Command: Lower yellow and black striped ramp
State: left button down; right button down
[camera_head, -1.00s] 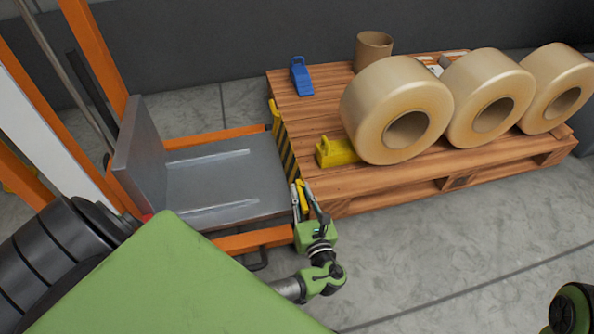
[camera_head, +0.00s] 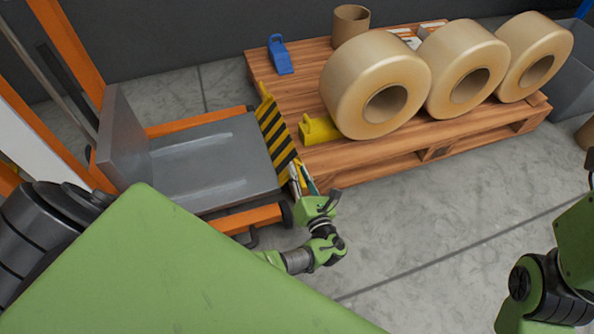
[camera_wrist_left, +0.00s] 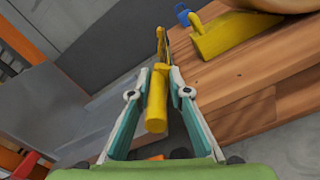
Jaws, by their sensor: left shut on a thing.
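The yellow and black striped ramp (camera_head: 275,133) stands between the grey lift platform (camera_head: 190,165) and the wooden pallet. It is tilted, with its striped face showing. My left gripper (camera_head: 298,178) is at the ramp's near end. In the left wrist view its fingers (camera_wrist_left: 155,100) are shut on a yellow handle (camera_wrist_left: 156,102) of the ramp, which extends away behind it. My right arm (camera_head: 545,285) shows at the right edge; its fingers are out of view.
The wooden pallet (camera_head: 335,170) carries several big tape rolls (camera_head: 350,75), a yellow wedge (camera_head: 320,129), a blue wedge (camera_head: 279,56) and a cardboard tube (camera_head: 350,25). Orange rails (camera_head: 245,217) flank the platform. The floor in front of the pallet is clear.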

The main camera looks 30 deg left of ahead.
pick_arm(q)
jog(key=shift+w+r, duration=0.15)
jog(key=shift+w, duration=0.05)
jog(key=c, duration=2)
grip_release()
jog(key=shift+s, duration=0.1)
jog(key=shift+r, duration=4.95)
